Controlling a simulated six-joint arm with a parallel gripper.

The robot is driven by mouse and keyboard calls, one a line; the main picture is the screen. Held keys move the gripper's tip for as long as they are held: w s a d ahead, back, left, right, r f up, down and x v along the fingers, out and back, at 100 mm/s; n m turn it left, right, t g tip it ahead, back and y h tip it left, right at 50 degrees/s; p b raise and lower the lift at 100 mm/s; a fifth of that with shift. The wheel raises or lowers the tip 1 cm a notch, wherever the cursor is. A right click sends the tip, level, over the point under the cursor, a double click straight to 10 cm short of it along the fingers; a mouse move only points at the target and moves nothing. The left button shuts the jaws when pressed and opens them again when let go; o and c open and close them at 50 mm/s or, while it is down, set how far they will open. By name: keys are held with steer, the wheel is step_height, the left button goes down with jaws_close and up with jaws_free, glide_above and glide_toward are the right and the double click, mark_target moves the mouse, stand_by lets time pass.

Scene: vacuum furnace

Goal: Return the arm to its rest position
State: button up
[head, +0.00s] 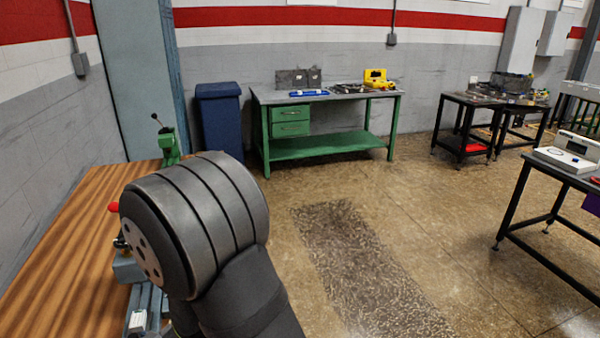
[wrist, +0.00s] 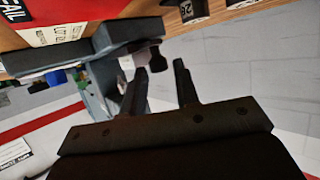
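My gripper (wrist: 162,70) shows in the wrist view with its two dark fingers apart and nothing seen between them. A blue-grey fixture (wrist: 100,52) lies beyond and to the left of the fingers. A dark rounded part (wrist: 145,46) shows just past the left fingertip; I cannot tell whether they touch. In the head view my dark arm covers part of the wooden bench (head: 60,250), and my gripper is hidden there.
A green lever device (head: 168,140) stands at the bench's far end. A red knob (head: 113,207) shows beside my arm. A blue bin (head: 220,120) and green workbench (head: 325,145) stand behind. The floor right of my arm is clear. A FAIL sign (wrist: 12,10) shows in the wrist view.

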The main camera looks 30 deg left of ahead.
steer(key=shift+x, duration=1.1)
steer(key=o, duration=1.6)
steer(key=shift+w+a+r, duration=0.2)
steer(key=shift+w+a, duration=0.1)
steer(key=shift+w, duration=0.15)
steer(key=w+m+h, duration=0.1)
steer(key=w+a+r+m+t+h, duration=0.1)
steer(key=w+r+h, duration=0.1)
steer(key=w, duration=0.1)
steer(key=shift+a+r+m+t, duration=0.2)
steer(key=shift+a+m+t, duration=0.05)
steer(key=shift+m+t, duration=0.15)
steer(key=d+r+m+g+h, duration=0.35)
steer(key=r+m+h, duration=0.3)
steer(key=r, duration=0.65)
steer(key=shift+t+y, duration=0.25)
steer(key=x, duration=0.9)
steer(key=shift+w+d+f, duration=0.1)
steer(key=shift+w+f, duration=0.1)
steer(key=shift+w, duration=0.15)
